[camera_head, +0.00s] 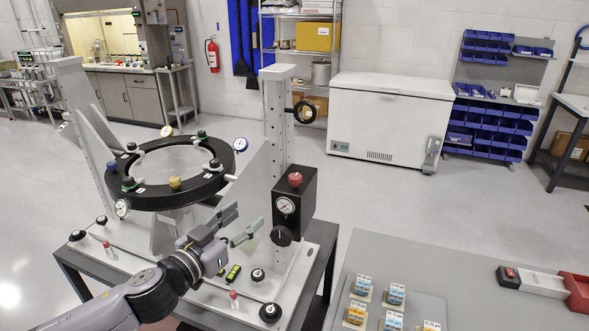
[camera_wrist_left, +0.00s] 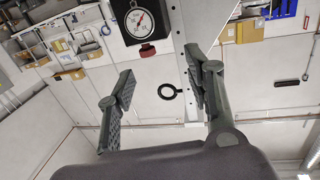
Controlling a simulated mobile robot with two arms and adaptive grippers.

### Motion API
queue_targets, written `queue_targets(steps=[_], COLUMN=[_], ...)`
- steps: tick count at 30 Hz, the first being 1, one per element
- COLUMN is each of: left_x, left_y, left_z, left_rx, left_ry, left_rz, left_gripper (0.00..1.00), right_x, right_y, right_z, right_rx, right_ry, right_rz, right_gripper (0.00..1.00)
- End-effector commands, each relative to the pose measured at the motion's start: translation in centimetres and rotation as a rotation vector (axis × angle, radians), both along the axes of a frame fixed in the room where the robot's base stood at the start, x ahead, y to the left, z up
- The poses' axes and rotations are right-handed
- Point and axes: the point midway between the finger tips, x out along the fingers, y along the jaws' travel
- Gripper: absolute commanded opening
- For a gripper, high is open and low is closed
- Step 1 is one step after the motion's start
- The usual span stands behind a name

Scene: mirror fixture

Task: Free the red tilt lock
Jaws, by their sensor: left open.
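A round red knob (camera_head: 295,179) sits on top of a black box on the right upright of the mirror fixture; I take it as the red tilt lock. The black box (camera_head: 308,196) carries a white-faced gauge (camera_head: 286,205) and a black knob (camera_head: 281,236) below it. My left gripper (camera_head: 248,216) is open and empty, left of and below the box, apart from it. In the left wrist view the scene appears upside down: the red knob (camera_wrist_left: 147,52) and gauge (camera_wrist_left: 138,21) lie beyond the open fingers (camera_wrist_left: 160,75). My right gripper is not in view.
The round mirror in its black ring (camera_head: 205,193) stands left of the upright (camera_head: 277,125). A black ring handle (camera_head: 304,112) sticks out from the upright. Small knobs, red-topped pins (camera_head: 233,295) and a green-and-black level (camera_head: 233,273) are on the base. A grey table (camera_head: 455,285) stands at right.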

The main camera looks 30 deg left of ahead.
Motion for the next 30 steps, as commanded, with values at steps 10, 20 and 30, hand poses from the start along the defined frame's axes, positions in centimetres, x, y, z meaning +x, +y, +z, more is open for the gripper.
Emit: queue_targets(steps=[10,20,30], left_x=[2.3,6.9,10.9], left_y=[-2.1,-1.9,-1.8], left_z=[2.8,2.8,2.9], left_rx=[-0.012,-0.014,-0.015], left_ry=[-0.045,-0.045,-0.044], left_rz=[-0.058,-0.054,-0.051], left_gripper=[0.48,0.48,0.48], right_x=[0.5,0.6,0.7], right_y=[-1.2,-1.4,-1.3], right_z=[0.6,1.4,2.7], right_rx=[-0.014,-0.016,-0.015], right_ry=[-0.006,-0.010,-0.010], right_rz=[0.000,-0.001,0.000], right_gripper=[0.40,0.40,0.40])
